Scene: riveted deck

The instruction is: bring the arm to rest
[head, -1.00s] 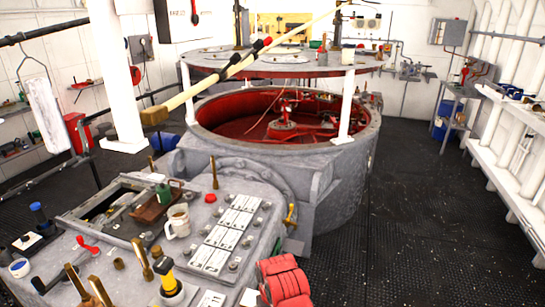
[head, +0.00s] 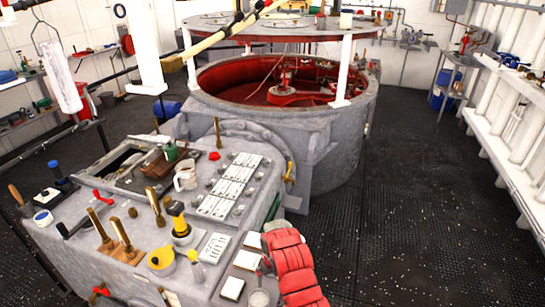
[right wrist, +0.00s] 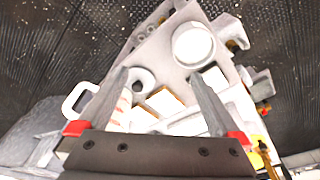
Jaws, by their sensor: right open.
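My right arm (head: 296,272), in red segmented covers, rises from the bottom of the head view at the bench's right edge. Its gripper (right wrist: 158,98) shows best in the right wrist view, with two grey fingers spread apart and nothing between them that I can see held. Behind the fingers lie a round white cup (right wrist: 193,44), a white handle (right wrist: 76,100) and pale square blocks (right wrist: 165,102) on the bench top. The gripper's fingers are hard to make out in the head view. My left gripper is not in view.
A large round grey tank (head: 335,150) with a red inside stands behind. The dark floor (head: 420,200) at right is clear.

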